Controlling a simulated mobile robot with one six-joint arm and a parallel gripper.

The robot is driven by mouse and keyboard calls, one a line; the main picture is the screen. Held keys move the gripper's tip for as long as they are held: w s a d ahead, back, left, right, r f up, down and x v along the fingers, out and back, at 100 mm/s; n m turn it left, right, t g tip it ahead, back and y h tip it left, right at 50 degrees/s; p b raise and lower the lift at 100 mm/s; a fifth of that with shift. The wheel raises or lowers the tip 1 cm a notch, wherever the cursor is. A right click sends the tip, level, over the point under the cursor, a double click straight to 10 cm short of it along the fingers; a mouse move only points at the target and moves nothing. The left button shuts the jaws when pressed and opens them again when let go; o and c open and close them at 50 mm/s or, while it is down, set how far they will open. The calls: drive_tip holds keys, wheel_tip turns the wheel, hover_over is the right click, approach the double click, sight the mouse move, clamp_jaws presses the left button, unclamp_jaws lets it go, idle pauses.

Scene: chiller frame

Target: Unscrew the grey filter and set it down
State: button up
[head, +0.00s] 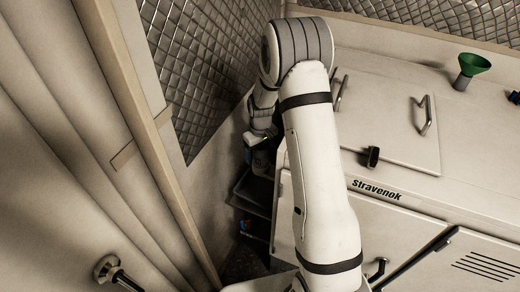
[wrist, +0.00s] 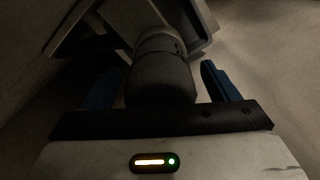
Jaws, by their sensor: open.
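In the wrist view a grey cylinder, the filter (wrist: 163,82), stands between the two blue fingers of my gripper (wrist: 160,70). The fingers are apart, one on each side of it, with a visible gap on the right and a narrower one on the left. In the head view my wrist reaches down into the shadowed gap left of the white cabinet. The filter and fingertips cannot be made out there.
The white cabinet (head: 400,215) with handles fills the right in the head view. A green funnel (head: 472,68) stands on its top. A dark tray (head: 254,190) lies in the narrow gap beside the cabinet. A quilted metal wall (head: 205,60) and beige panels close off the left.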

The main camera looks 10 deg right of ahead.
drive_tip(key=c, duration=1.2)
drive_tip(key=o, duration=1)
drive_tip(key=m+b, duration=0.1)
drive_tip(key=m, duration=0.3)
drive_tip(key=shift+f, duration=0.1)
drive_tip(key=m+b, duration=0.1)
drive_tip(key=m, duration=0.4)
drive_tip(key=shift+c, duration=0.2)
drive_tip(key=shift+d, duration=0.1)
drive_tip(key=c, duration=1)
